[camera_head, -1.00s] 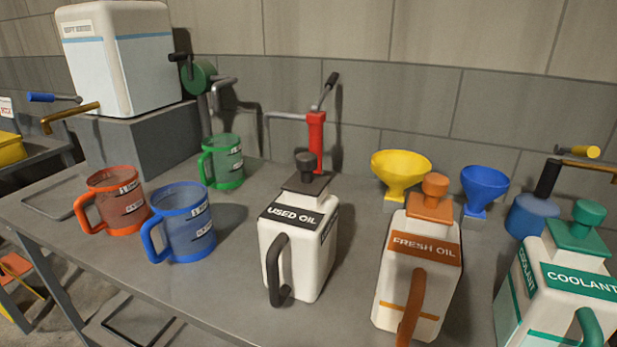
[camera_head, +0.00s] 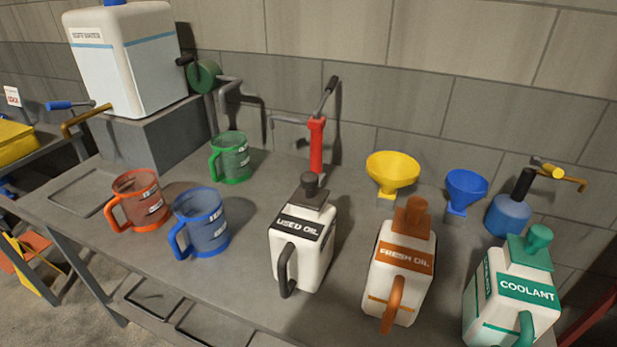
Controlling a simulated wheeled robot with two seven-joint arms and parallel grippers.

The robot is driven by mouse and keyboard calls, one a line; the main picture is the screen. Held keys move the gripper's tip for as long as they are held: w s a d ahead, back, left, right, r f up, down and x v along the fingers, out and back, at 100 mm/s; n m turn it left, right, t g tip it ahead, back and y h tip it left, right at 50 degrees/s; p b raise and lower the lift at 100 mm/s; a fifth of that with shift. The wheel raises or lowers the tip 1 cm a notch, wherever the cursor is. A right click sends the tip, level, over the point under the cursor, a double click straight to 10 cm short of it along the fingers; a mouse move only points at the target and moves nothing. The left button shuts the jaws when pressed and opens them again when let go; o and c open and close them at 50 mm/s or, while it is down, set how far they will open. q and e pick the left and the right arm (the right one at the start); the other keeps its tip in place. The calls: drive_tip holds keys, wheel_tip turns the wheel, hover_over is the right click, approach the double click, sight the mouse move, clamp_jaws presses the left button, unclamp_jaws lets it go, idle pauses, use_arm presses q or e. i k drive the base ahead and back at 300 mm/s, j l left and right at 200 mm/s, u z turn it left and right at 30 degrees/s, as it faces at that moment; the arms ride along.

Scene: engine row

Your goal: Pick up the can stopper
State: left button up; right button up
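Three white cans stand upright in a row on the bench, each with a stopper seated in its top. The used oil can (camera_head: 300,258) has a black stopper (camera_head: 311,186). The fresh oil can (camera_head: 398,280) has an orange-brown stopper (camera_head: 413,213). The coolant can (camera_head: 490,305) at the right has a green stopper (camera_head: 538,238). The picture does not tell which stopper is meant. Neither of my grippers is in view.
Red (camera_head: 137,202), blue (camera_head: 201,223) and green (camera_head: 231,158) jugs stand left of the cans. Yellow (camera_head: 392,172) and blue (camera_head: 465,188) funnels, a red hand pump (camera_head: 317,145) and a blue pump (camera_head: 510,214) stand behind. A white tank (camera_head: 132,62) is at the back left.

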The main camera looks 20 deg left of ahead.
sight(307, 195)
drive_tip(key=i+j+u, duration=0.1)
drive_tip(key=j+u, duration=0.25)
drive_tip(key=i+j+u, duration=0.15)
drive_tip(key=j+u, duration=0.2)
drive_tip(key=i+j+u, duration=0.15)
drive_tip(key=u, duration=0.2)
drive_tip(key=j, duration=0.1)
